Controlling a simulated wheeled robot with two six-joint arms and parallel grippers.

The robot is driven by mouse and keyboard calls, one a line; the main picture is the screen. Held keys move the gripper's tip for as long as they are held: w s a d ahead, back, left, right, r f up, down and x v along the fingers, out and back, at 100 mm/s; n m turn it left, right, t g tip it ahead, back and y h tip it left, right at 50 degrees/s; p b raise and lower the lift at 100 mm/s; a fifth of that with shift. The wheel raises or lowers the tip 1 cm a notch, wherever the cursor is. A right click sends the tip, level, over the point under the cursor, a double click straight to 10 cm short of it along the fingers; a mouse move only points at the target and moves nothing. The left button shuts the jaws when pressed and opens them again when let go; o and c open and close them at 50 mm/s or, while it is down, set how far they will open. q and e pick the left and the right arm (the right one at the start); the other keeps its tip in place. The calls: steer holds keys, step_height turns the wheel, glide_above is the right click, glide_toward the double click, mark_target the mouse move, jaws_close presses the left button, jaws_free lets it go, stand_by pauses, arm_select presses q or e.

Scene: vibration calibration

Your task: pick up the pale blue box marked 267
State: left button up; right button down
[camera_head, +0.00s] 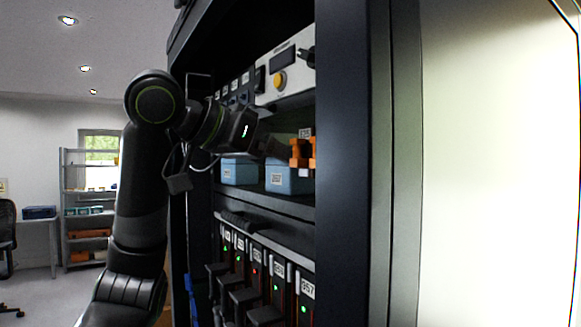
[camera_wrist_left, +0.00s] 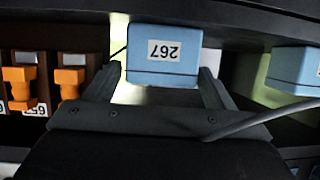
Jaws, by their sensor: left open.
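The pale blue box marked 267 (camera_wrist_left: 163,42) stands on a shelf in the cabinet. It is at the top middle of the left wrist view, straight ahead of my left gripper (camera_wrist_left: 160,76). The gripper is open, with one fingertip near each side of the box; I cannot tell how deep they reach. In the head view the same box (camera_head: 287,180) is the right one of two, and my left gripper (camera_head: 280,150) is above its front, partly hidden by the wrist. My right gripper is not in view.
A second pale blue box (camera_wrist_left: 296,68) stands on the same shelf, also in the head view (camera_head: 239,172). Orange parts in dark holders (camera_wrist_left: 70,80) are on the other side. The cabinet's dark side post (camera_head: 342,160) stands right of the shelf opening.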

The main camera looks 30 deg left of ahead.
arm_select(q)
steer(key=p+x, duration=0.1)
steer(key=x, duration=0.2)
steer(key=shift+w, duration=0.25)
steer(key=shift+s, duration=0.1)
steer(key=shift+c, duration=0.3)
steer(key=c, duration=0.8)
